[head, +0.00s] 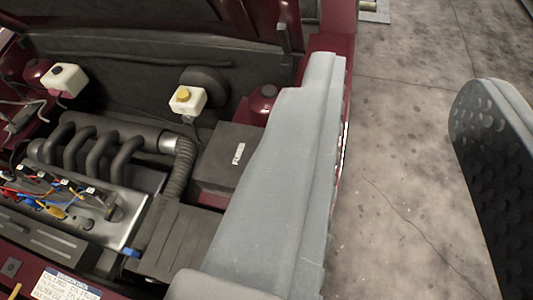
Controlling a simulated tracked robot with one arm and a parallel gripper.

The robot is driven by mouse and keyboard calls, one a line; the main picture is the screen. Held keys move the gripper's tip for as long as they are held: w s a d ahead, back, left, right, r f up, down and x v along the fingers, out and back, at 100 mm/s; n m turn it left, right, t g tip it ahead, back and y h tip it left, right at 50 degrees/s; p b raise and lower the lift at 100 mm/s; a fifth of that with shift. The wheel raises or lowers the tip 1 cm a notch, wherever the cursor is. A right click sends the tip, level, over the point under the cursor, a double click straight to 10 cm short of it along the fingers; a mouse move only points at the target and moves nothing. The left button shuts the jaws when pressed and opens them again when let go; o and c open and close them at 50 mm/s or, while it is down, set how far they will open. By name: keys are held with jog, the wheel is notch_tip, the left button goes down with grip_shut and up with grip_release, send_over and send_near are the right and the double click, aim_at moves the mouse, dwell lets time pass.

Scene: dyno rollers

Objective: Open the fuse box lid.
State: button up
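The fuse box (222,160) is a dark grey box in the engine bay, left of the fender. A small white label reading FUSE sits on its lid (222,148), which looks closed. My gripper (345,195) shows as two fingers set wide apart. One finger with a dark dimpled pad is at the right edge, over the floor. The other seems to be the rounded grey tip at the bottom, below the fuse box in the picture. Nothing shows held between them.
A grey fender cover (285,175) drapes the red fender just right of the fuse box. The engine (95,150) with coloured wires lies left, a ribbed hose (184,165) between. Concrete floor (400,190) is clear at right.

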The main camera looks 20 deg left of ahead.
jog(key=w+a+f+g+p, duration=0.2)
jog(key=w+a+f+g, duration=0.15)
jog(key=w+f, duration=0.6)
jog(key=w+a+f+g+p, duration=0.2)
jog(key=w+a+f, duration=0.2)
jog(key=w+f, duration=0.5)
jog(key=w+a+f+g+p, duration=0.1)
jog(key=w+a+f, duration=0.2)
jog(key=f, duration=0.9)
jog(key=w+a+f+g+p, duration=0.1)
jog(key=w+f, duration=0.5)
jog(key=f, duration=0.7)
jog(key=w+a+f+g+p, duration=0.2)
jog(key=w+a+f+g, duration=0.1)
jog(key=f, duration=1)
jog(key=shift+w+a+f+g, duration=0.15)
jog(key=shift+w+a, duration=0.25)
jog(key=shift+a, duration=0.2)
jog(key=shift+w+a+r+g, duration=0.1)
jog(key=shift+w+a, duration=0.3)
jog(key=shift+a, duration=0.2)
